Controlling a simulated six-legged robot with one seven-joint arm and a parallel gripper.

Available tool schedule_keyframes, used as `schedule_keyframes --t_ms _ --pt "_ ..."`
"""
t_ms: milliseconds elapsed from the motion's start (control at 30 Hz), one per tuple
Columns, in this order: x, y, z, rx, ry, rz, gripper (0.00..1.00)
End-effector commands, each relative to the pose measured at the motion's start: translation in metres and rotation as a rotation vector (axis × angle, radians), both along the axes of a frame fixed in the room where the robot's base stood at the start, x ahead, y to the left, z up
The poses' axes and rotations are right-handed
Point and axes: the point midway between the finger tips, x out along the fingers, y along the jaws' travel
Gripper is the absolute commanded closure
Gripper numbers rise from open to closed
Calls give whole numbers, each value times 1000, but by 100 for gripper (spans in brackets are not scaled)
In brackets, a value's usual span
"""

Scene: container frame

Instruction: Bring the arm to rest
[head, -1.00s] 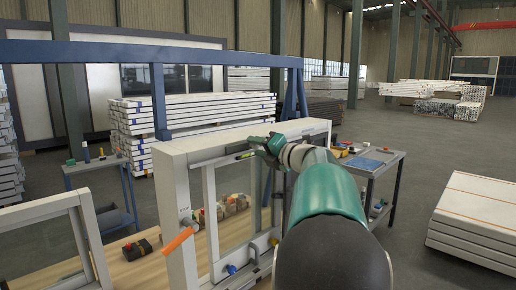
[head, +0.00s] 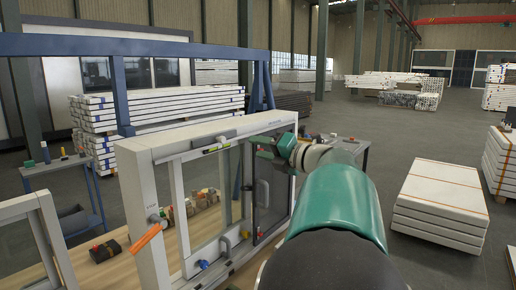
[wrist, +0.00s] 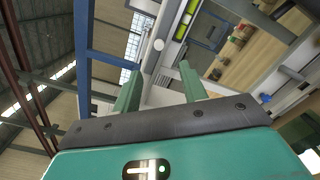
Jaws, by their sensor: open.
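My gripper (head: 268,149) is at the end of my green and black arm, in front of the upper right part of a white container frame (head: 150,200). In the wrist view my gripper (wrist: 158,82) shows two green fingers spread apart with nothing between them. Behind the fingers, the wrist view shows a pale frame bar and a green-yellow spirit level (wrist: 184,22). The level also shows on the frame in the head view (head: 217,148). I cannot tell whether the gripper touches the frame.
A blue gantry (head: 120,80) stands behind the frame. Small tables stand left (head: 60,165) and behind my arm. White stacked panels (head: 440,205) lie on the floor at right. An orange-handled tool (head: 147,236) is at the frame's left post. Open floor lies at the back right.

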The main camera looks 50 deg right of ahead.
Motion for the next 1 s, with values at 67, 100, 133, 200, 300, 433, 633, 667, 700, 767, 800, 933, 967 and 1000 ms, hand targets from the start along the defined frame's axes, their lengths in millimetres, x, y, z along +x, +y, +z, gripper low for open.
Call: schedule_keyframes --t_ms 67,100,133,200,300,433,633,667,700,767,800,933,967,1000 --pt "0 0 0 0 0 0 57" --pt "0 0 0 0 0 0 57" --pt "0 0 0 0 0 0 57" --pt "0 0 0 0 0 0 57" --pt "0 0 0 0 0 0 57" --pt "2 3 -1 -10 5 6 57" --pt "24 68 -22 -267 99 133 57" --pt "28 85 -28 -342 121 170 57" --pt "33 111 -38 -453 150 229 57" --pt "37 149 -54 -638 185 327 57" --pt "37 176 -65 -767 200 401 57" --pt "27 251 -102 -1201 204 650 57" --pt "23 267 -111 -1304 194 710 57" --pt "16 287 -122 -1441 174 794 57"
